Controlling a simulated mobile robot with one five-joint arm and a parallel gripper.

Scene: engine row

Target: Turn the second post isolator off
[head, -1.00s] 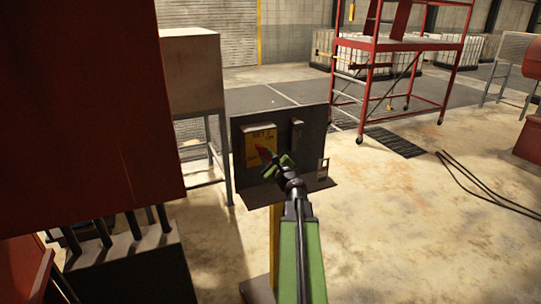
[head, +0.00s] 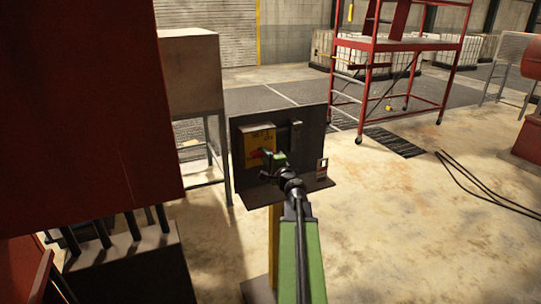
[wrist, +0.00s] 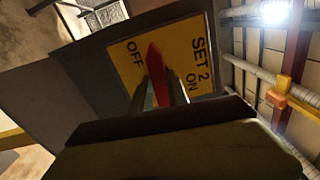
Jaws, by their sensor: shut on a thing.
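The isolator is a dark panel (head: 312,150) on a yellow post (head: 274,235). Its yellow plate (head: 250,139) carries a red handle (head: 257,155). In the wrist view the plate (wrist: 200,62) reads SET 2, OFF and ON. The red handle (wrist: 155,66) stands between my fingers there, its tip pointing up the picture, with OFF to its left and ON to its right. I cannot tell the exact setting. My gripper (head: 268,160) is at the plate, shut on the red handle; it partly hides the handle in the head view.
A dark small box (head: 296,130) sits on the panel's right part. A pale cabinet (head: 190,75) on legs stands behind left, and a large red body (head: 80,110) fills the left. A red scaffold (head: 400,46) stands behind. Floor to the right is open, with dark cables (head: 480,185).

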